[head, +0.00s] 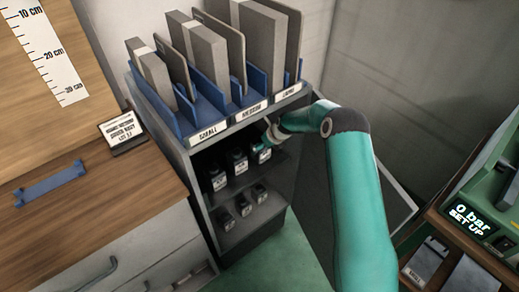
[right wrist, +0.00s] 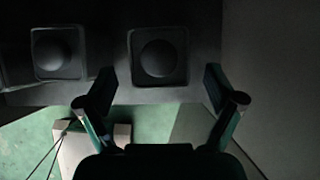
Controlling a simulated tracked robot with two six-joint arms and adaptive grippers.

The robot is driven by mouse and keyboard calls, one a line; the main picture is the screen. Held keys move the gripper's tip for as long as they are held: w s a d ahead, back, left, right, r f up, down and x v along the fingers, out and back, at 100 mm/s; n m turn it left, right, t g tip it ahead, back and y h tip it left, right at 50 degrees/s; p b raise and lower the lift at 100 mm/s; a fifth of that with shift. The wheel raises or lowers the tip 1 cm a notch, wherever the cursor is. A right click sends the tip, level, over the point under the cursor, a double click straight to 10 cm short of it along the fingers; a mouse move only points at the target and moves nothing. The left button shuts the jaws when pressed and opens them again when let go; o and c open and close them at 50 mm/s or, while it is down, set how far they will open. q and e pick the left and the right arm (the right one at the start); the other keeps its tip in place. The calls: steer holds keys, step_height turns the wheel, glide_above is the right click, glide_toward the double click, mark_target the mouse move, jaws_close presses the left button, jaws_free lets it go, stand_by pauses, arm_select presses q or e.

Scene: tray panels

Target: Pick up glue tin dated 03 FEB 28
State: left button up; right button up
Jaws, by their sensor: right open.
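Several dark tins with pale labels stand on two shelves of an open grey cabinet (head: 202,194). On the upper shelf are a left tin (head: 218,179), a middle tin (head: 239,164) and a right tin (head: 263,154). Smaller tins (head: 243,206) stand on the lower shelf. The label dates are too small to read. My right gripper (head: 264,143) reaches into the cabinet's upper opening at the right tin. In the right wrist view my right gripper (right wrist: 160,78) is open, with a round-topped tin (right wrist: 158,57) ahead between its fingers and another tin (right wrist: 57,53) to the left. My left gripper is out of view.
A blue rack (head: 215,119) with grey panels tops the cabinet. The open door (head: 311,190) stands to the right, behind my right arm. A wooden bench (head: 100,200) with a date sign (head: 121,131) is at left. A green machine (head: 490,205) is at right.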

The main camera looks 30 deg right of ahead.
steer(key=shift+w+a, duration=0.1)
steer(key=shift+w, duration=0.5)
steer(key=x, duration=0.5)
steer(key=shift+s, duration=0.1)
steer(key=c, duration=1.5)
